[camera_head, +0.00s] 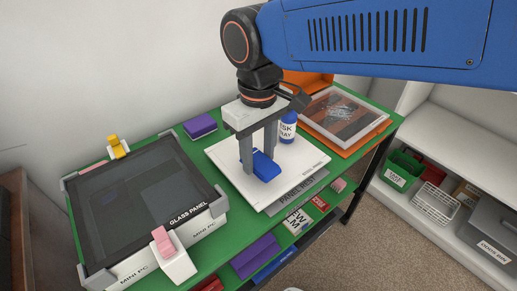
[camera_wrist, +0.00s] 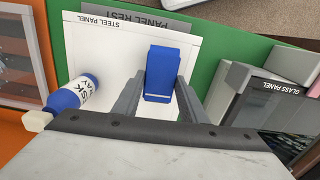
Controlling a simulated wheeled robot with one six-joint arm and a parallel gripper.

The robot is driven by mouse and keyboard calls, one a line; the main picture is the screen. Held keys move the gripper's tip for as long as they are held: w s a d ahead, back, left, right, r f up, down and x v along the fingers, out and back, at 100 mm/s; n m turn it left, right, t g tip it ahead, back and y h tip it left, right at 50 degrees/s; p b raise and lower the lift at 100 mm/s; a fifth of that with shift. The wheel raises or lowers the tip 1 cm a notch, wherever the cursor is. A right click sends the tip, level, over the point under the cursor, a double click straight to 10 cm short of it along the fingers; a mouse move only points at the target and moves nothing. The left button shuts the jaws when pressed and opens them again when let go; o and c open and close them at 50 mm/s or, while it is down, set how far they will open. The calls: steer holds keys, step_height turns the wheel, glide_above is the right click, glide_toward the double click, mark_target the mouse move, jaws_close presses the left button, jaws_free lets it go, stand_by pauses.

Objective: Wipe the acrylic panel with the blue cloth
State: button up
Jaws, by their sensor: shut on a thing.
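My gripper (camera_head: 259,160) is shut on a blue block-like thing, which I take for the blue cloth (camera_head: 264,168). The cloth also shows between the fingers in the wrist view (camera_wrist: 161,72). It is over a white panel labelled "STEEL PANEL" (camera_head: 300,155); I cannot tell whether it touches that panel. A clear framed panel (camera_head: 345,113) with dark smudges, likely the acrylic panel, lies over an orange base at the right end of the table. Its label is not readable, and only its edge shows in the wrist view (camera_wrist: 38,45).
A glass panel (camera_head: 135,195) sits on a mini PC at left. A shelf with bins is at far right.

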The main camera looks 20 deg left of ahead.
mark_target(258, 159)
steer(key=shift+f, duration=1.05)
steer(key=o, duration=1)
steer(key=shift+f, duration=0.1)
steer(key=shift+c, duration=0.6)
steer(key=c, duration=1)
steer(key=shift+c, duration=0.5)
steer(key=shift+r, duration=4)
